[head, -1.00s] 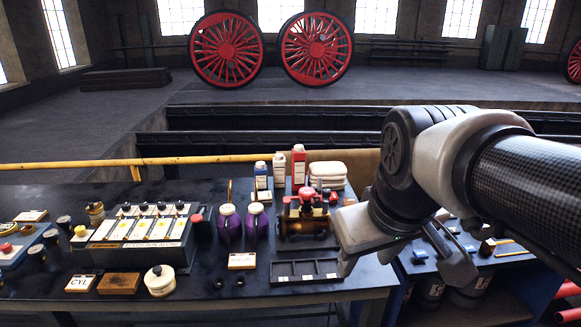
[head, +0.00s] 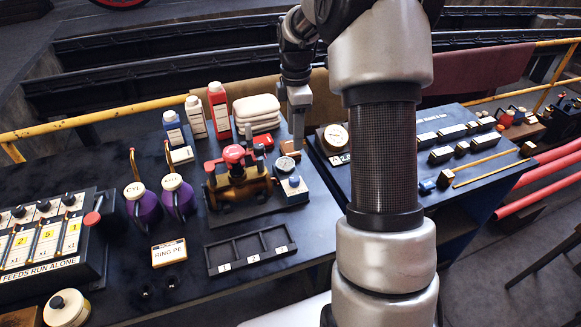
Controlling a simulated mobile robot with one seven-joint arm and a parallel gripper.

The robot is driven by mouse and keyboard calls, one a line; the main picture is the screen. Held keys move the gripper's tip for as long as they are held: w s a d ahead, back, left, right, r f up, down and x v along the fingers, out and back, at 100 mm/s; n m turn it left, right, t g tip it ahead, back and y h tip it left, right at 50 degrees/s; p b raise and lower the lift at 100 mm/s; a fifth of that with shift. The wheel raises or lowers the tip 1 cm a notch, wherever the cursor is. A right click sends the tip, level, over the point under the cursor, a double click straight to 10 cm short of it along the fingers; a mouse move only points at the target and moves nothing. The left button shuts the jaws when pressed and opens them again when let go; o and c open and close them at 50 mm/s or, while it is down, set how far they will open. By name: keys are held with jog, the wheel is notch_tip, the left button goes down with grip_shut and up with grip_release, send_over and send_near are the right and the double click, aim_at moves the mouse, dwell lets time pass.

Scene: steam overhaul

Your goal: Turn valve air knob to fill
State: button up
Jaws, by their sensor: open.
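A brass valve body with red top parts (head: 236,183) stands on the dark bench left of my arm. Just to its right is a small dark box (head: 293,190) with a pale round face (head: 285,164) and a light label on its side. It may carry the valve air knob; its markings are too small to read, so I cannot tell its setting. My gripper (head: 298,142) points down behind and above this box, seen edge-on, and is open and empty. No contact with the box shows. The gap between its fingers is hard to make out.
White folded cloths (head: 257,112) and a red bottle (head: 219,110) stand behind the valve. Purple oil cans (head: 177,195) are to its left, a numbered tray (head: 250,250) in front. A gauge (head: 335,138) stands on the right bench. My arm hides part of the right side.

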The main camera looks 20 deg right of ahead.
aim_at(295, 178)
notch_tip(295, 178, down, 16)
jog(key=shift+f+p, duration=0.1)
jog(key=shift+p, duration=0.25)
jog(key=c, duration=1.1)
jog(key=shift+o, duration=0.2)
